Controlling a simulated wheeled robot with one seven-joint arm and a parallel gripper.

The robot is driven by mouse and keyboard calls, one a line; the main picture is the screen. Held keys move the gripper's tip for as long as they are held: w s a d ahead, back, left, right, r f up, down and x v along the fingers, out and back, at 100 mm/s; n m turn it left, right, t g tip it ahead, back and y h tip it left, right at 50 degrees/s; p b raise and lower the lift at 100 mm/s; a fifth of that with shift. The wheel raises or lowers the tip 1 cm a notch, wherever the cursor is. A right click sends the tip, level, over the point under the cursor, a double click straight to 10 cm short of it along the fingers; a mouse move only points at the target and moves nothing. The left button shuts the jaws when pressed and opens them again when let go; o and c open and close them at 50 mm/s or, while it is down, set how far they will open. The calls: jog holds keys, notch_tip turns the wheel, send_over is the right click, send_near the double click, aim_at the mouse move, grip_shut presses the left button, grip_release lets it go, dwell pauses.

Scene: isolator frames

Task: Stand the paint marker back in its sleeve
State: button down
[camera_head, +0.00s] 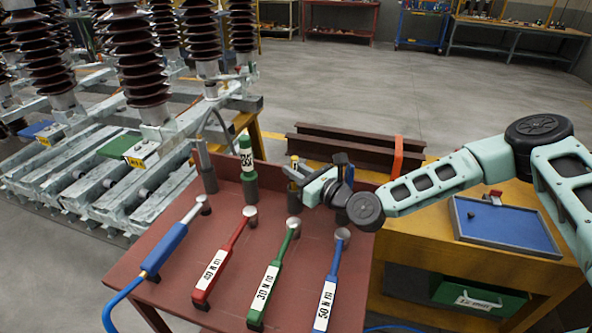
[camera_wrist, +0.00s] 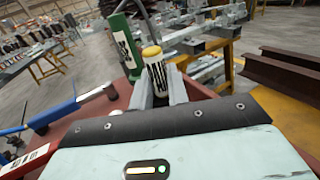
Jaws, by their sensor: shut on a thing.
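The paint marker is white with dark stripes and a yellow cap; it shows in the wrist view (camera_wrist: 156,72) upright between the two fingers. My gripper (camera_wrist: 160,92) is shut on it. In the head view my gripper (camera_head: 300,176) is over the back of the red-brown bench, and the marker's yellow top (camera_head: 294,162) shows at the fingertips. A short dark holder (camera_head: 294,204) stands directly below it, probably the sleeve. The gripper partly covers this spot, so I cannot tell whether the marker's lower end is inside the holder.
A green labelled cylinder (camera_head: 247,165) stands in a holder to the left, close to my gripper, with a grey one (camera_head: 205,165) beyond. Several long-handled tools, including a red wrench (camera_head: 222,262), lie across the bench front (camera_head: 185,305). A blue tray (camera_head: 505,226) lies on the yellow bench.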

aim_at(296, 158)
jog(key=shift+f+b, duration=1.35)
jog(key=shift+f, duration=0.3)
jog(key=c, duration=1.3)
grip_release()
notch_tip(296, 158, up, 10)
jog(key=shift+r, duration=0.1)
